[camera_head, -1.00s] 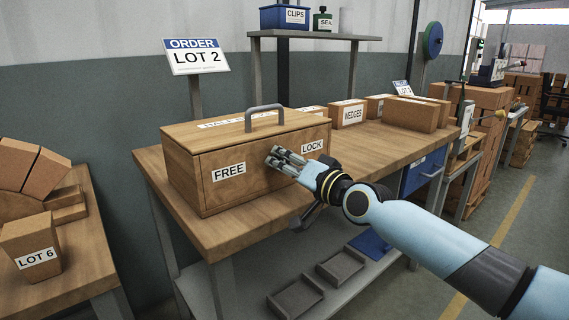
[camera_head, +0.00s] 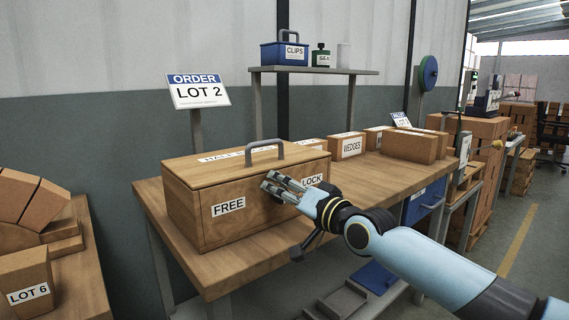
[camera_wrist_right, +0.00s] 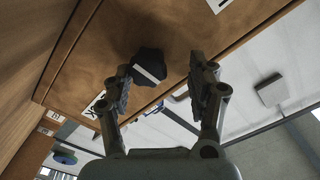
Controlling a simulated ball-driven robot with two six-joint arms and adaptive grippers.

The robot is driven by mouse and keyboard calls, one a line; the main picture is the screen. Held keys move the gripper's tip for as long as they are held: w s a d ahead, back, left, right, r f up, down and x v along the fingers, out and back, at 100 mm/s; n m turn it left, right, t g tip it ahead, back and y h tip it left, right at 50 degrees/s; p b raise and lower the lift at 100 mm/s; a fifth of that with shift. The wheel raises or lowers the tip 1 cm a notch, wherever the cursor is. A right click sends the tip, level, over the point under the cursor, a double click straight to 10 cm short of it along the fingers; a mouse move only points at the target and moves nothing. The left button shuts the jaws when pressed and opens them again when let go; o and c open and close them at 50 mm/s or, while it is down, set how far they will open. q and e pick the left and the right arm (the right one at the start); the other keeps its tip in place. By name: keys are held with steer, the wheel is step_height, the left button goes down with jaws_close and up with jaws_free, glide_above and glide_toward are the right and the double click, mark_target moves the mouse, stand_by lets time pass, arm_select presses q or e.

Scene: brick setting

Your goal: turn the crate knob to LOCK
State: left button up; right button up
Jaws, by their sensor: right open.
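The wooden crate (camera_head: 185,215) stands on the workbench with a grey handle on its lid. Its front carries a FREE label (camera_head: 228,205) at left and a LOCK label (camera_head: 312,181) at right. My right gripper (camera_head: 270,183) is at the crate front between the labels and hides the knob in the head view. In the right wrist view the dark knob (camera_wrist_right: 150,63) with a white stripe lies between the open fingers of my right gripper (camera_wrist_right: 160,68), with gaps visible. The stripe slants from upper left to lower right, not along the line between the two partly visible labels. My left gripper is out of view.
Small boxes (camera_head: 347,146), one labelled WEDGES, stand behind the crate along the workbench (camera_head: 265,262). An ORDER LOT 2 sign (camera_head: 198,92) rises behind. A lower shelf holds grey trays (camera_head: 342,302). A side table with a LOT 6 box (camera_head: 27,280) is at left.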

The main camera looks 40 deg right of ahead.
step_height(320, 180, up, 8)
steer(key=shift+r, duration=0.15)
stand_by(0.4)
